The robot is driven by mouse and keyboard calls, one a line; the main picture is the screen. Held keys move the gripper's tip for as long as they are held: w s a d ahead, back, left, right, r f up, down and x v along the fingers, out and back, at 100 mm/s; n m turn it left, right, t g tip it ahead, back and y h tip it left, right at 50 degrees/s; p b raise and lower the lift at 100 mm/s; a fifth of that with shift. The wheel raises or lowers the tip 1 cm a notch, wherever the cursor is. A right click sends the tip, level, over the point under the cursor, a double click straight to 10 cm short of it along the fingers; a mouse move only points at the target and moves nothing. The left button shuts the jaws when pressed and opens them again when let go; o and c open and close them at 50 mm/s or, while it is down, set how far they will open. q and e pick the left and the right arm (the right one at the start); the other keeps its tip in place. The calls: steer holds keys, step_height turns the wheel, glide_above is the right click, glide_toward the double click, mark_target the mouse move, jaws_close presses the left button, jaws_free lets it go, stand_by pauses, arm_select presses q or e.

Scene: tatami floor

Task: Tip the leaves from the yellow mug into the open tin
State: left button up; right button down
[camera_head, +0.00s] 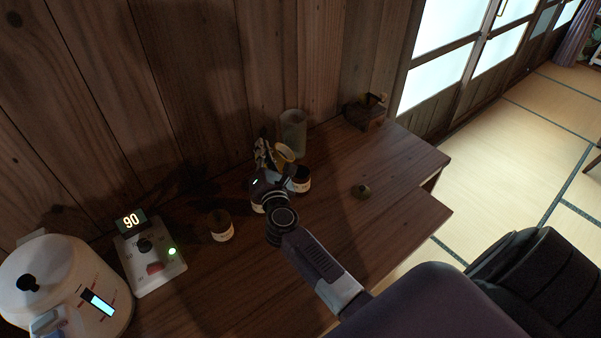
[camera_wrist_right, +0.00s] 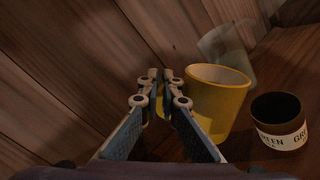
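The yellow mug (camera_head: 285,154) stands out near the back of the wooden table, partly hidden by my right gripper (camera_head: 270,160). In the right wrist view the mug (camera_wrist_right: 222,93) looks roughly upright, just right of the fingers (camera_wrist_right: 160,76). The fingers are close together, with a yellow strip, seemingly the mug's handle, between them. I cannot see any leaves inside, nor whether the mug touches the table. An open, dark-mouthed tin (camera_head: 302,181) with a pale label is right beside the mug; it also shows in the right wrist view (camera_wrist_right: 281,134). My left gripper is out of view.
A pale cylindrical cup (camera_head: 293,132) stands behind the mug. Another labelled tin (camera_head: 221,228) is to the left, and a small round lid (camera_head: 361,190) lies right. A white kettle-like appliance (camera_head: 62,280) and a control box (camera_head: 150,263) fill the left. A wooden box (camera_head: 366,113) stands back right.

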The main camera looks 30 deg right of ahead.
mark_target(291, 159)
steer(key=shift+s+d+m, duration=0.1)
steer(key=shift+d+m, duration=0.25)
steer(key=shift+m, duration=0.25)
steer(key=shift+s+d+f+m+b, duration=0.2)
steer(key=shift+d+m+b, duration=0.3)
steer(key=shift+m, duration=0.3)
steer(key=shift+s+d+r+m, duration=0.2)
steer(key=shift+d+r+m, duration=0.3)
steer(key=shift+m, duration=0.4)
steer(key=shift+d+f, duration=0.15)
stand_by(0.4)
steer(key=shift+s+d+f+m+b, duration=0.25)
steer(key=shift+d+m+b, duration=0.25)
steer(key=shift+m, duration=0.4)
steer(key=shift+s+d+r+m, duration=0.15)
steer(key=shift+d+r+m, duration=0.05)
steer(key=shift+d+m, duration=0.3)
steer(key=shift+s+d+r+m, duration=0.15)
steer(key=shift+d+r+m, duration=0.05)
steer(key=shift+d+m, duration=0.25)
steer(key=shift+s+d+r+m+p, duration=0.1)
steer(key=shift+s+d+m+p, duration=0.1)
steer(key=shift+d+m, duration=0.2)
steer(key=shift+s+d+r+m+p, duration=0.1)
steer(key=shift+d+m+p, duration=0.05)
steer(key=shift+d+m, duration=0.15)
stand_by(0.5)
